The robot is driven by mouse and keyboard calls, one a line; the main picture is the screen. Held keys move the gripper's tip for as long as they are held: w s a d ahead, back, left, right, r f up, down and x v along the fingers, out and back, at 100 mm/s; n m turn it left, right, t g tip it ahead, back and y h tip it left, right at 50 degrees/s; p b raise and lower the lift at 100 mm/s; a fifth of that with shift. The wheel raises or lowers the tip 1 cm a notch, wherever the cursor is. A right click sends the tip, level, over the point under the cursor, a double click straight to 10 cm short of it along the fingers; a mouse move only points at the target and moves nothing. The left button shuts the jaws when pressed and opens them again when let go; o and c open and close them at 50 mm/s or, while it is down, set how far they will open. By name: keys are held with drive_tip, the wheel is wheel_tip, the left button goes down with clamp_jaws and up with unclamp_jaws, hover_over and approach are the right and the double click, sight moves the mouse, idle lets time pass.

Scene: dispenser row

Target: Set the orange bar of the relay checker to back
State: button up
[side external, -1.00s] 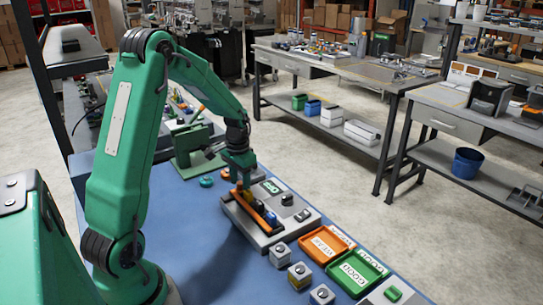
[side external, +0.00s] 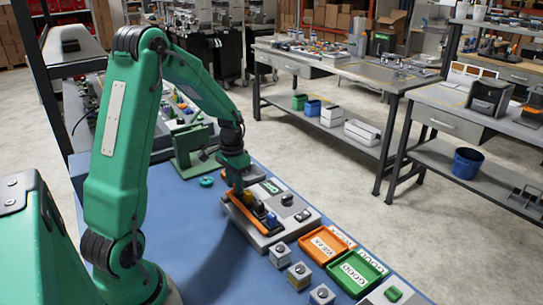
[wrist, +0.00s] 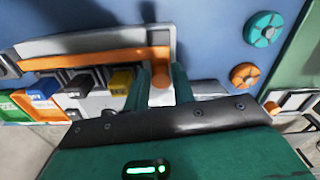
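The relay checker (side external: 285,228) is a grey box on the blue bench in the side view. Its orange bar (side external: 246,217) runs along the side nearest my arm; in the wrist view the bar (wrist: 95,60) crosses the upper left. Yellow, black and blue blocks sit in a row beside it; the yellow one (wrist: 121,82) is nearest my fingers. My gripper (side external: 237,190) is low at the far end of the bar.
An orange tray (side external: 327,245) and a green tray (side external: 358,272) lie to the right of the checker. Small grey blocks (side external: 300,276) stand in front of them. A teal wheel (side external: 206,181) lies left of my gripper, near a green stand (side external: 191,150). Bare blue bench lies in front of the checker.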

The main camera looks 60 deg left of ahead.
drive_tip(key=o, duration=0.3)
drive_tip(key=shift+r, duration=3.9)
